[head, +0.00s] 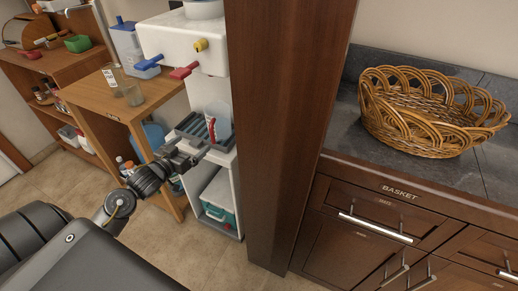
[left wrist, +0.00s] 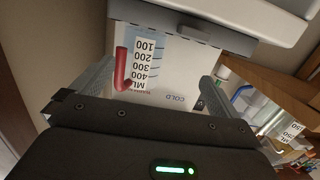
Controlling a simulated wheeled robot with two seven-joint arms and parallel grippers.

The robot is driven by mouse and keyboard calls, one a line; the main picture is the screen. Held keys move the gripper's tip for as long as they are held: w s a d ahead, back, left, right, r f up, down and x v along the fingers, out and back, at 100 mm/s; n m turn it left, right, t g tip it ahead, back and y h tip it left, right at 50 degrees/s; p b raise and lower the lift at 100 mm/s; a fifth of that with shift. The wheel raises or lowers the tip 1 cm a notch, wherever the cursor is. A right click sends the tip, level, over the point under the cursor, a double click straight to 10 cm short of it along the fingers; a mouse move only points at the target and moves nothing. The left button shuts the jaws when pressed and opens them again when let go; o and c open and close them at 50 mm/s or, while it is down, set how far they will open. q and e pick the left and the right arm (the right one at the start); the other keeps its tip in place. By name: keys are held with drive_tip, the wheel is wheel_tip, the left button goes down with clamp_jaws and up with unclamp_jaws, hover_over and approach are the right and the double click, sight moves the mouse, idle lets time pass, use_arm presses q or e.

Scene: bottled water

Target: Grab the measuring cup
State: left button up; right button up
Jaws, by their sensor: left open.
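The measuring cup (head: 218,120) is clear with a red handle. It stands on the grey drip tray of the white water dispenser. In the left wrist view, the cup (left wrist: 147,65) shows its ML scale and red handle between my open fingers. My left gripper (head: 197,146) is at the front of the tray, just before the cup. In the left wrist view, my left gripper (left wrist: 155,88) has its fingers spread apart with nothing clamped. The exact gap between fingers and cup is hard to tell. My right gripper is not in view.
The white dispenser (head: 182,42) has blue, red and yellow taps above the cup. A wooden table (head: 150,92) with clear vessels (head: 131,92) stands left of it. A dark wooden post (head: 285,120) rises close on the right. A wicker basket (head: 425,115) sits on the counter.

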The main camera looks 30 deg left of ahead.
use_arm(q)
drive_tip(key=m+t+h, duration=0.1)
approach(209, 118)
drive_tip(key=w, duration=0.7)
drive_tip(key=w+b, duration=0.1)
drive_tip(key=w, duration=0.3)
drive_tip(key=shift+d+f, duration=0.25)
drive_tip(key=shift+d, duration=0.1)
drive_tip(key=c, duration=1.6)
